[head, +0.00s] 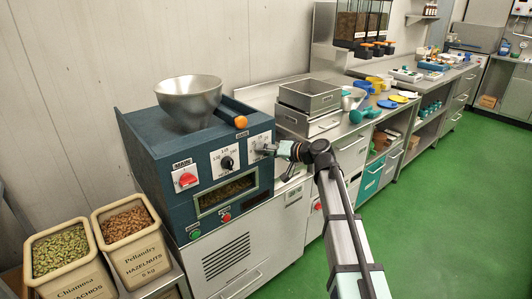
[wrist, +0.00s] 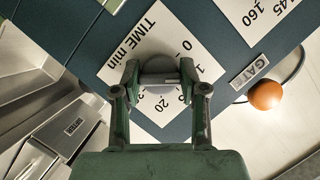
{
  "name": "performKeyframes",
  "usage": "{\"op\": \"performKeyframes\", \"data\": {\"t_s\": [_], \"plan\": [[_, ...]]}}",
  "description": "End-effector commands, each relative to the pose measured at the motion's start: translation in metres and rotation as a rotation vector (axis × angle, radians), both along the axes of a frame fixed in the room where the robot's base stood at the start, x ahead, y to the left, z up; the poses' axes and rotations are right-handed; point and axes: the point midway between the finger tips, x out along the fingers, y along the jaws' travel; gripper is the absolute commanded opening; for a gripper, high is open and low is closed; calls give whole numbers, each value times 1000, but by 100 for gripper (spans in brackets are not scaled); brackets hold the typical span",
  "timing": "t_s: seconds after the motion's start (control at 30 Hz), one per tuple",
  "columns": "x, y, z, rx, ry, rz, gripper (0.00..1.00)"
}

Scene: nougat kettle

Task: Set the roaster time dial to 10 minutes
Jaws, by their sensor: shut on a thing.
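The blue roaster (head: 160,160) stands at left centre in the head view, with its time dial at the right end of the front panel. My gripper (head: 267,149) reaches that dial from the right and hides most of it. In the wrist view the grey time dial (wrist: 158,64) sits between the two fingers of my gripper (wrist: 159,77), which is shut on it. The white plate (wrist: 140,43) around it reads "TIME min", with 0, 15 and 20 visible. The fingers cover part of the scale, and I cannot tell which number the dial points to.
A red main switch (head: 187,179) and a black temperature dial (head: 227,162) are left of the time dial. An orange gate knob (head: 240,122) sticks out above the panel, close to my gripper in the wrist view (wrist: 265,94). A steel hopper (head: 188,100) tops the roaster.

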Motion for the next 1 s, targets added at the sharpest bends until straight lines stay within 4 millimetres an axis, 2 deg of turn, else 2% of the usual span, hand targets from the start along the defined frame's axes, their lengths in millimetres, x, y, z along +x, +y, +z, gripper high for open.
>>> {"op": "performKeyframes", "data": {"t_s": [0.4,0.43,0.47,0.5,0.83,1.0], "plan": [[1,1,1,8,4,-1,8],[1,1,1,8,4,-1,53],[1,1,1,7,3,-1,64],[1,1,1,7,3,-1,68],[0,-1,1,6,3,-1,68],[-8,-13,4,5,4,-2,68]]}}
